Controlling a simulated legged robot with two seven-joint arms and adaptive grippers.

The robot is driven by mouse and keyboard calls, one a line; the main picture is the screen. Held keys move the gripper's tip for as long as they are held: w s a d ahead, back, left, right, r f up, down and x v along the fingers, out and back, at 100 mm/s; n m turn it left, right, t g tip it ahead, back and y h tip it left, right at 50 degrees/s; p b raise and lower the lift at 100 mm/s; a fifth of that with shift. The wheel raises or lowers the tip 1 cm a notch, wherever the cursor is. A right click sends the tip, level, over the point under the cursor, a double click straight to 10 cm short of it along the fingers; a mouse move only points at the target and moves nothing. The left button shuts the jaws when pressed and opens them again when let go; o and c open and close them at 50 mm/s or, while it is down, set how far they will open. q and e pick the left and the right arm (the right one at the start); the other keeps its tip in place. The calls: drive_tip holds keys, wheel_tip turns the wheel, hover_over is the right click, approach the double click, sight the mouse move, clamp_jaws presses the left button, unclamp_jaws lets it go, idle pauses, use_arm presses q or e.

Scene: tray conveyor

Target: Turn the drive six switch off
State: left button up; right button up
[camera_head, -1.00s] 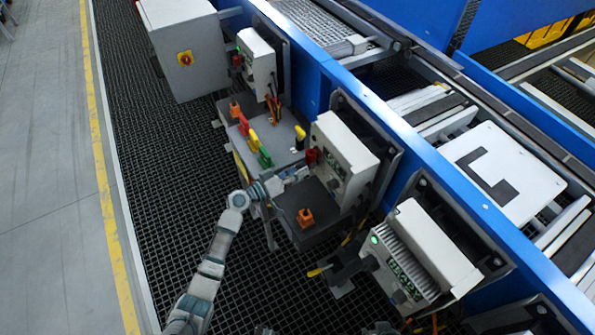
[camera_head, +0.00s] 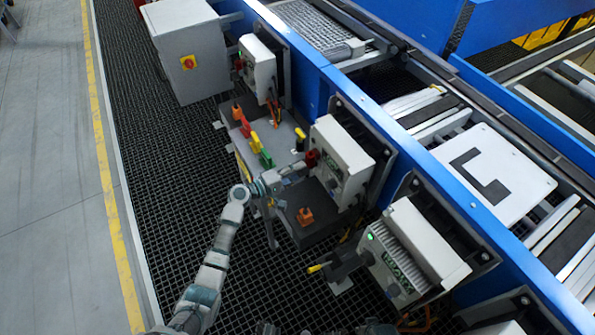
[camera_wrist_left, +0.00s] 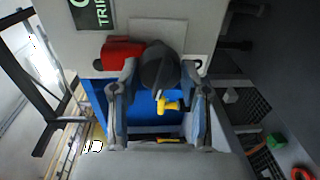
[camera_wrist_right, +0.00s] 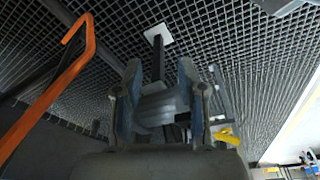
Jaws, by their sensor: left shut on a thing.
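My left gripper (camera_head: 308,161) is at the front of the middle drive box (camera_head: 341,150), beside its red part (camera_head: 312,157). In the left wrist view its fingers (camera_wrist_left: 160,98) are on either side of a dark rounded knob (camera_wrist_left: 160,66) on the light drive face, and are shut on it. The red part (camera_wrist_left: 122,52) is just left of the knob. A dark display (camera_wrist_left: 92,12) with light lettering shows at the top. No drive number is readable. My right gripper (camera_wrist_right: 158,105) has its fingers apart; a grey part shows between or behind them.
Another drive box with a green light (camera_head: 415,250) stands nearer, and one (camera_head: 258,65) farther off. An orange part (camera_head: 305,217) sits on a dark bench unit. Coloured red, yellow and green handles (camera_head: 255,140) stand behind it. The blue conveyor rail (camera_head: 420,160) runs behind the drives.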

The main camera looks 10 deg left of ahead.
use_arm(q)
drive_tip(key=shift+w+a+f+n+p, duration=0.1)
drive_tip(key=shift+n+p, duration=0.15)
drive_tip(key=shift+n, duration=0.4)
drive_tip(key=shift+a+n+p, duration=0.1)
drive_tip(key=shift+n+p, duration=0.1)
drive_tip(key=shift+n, duration=0.45)
use_arm(e)
drive_tip(key=shift+s+f, duration=0.2)
drive_tip(key=shift+f, duration=1.45)
use_arm(q)
drive_tip(key=o, duration=1.1)
drive_tip(key=shift+o, duration=0.3)
drive_tip(key=shift+w+f, duration=0.1)
use_arm(e)
drive_tip(key=shift+w, duration=0.15)
use_arm(q)
drive_tip(key=v, duration=1.2)
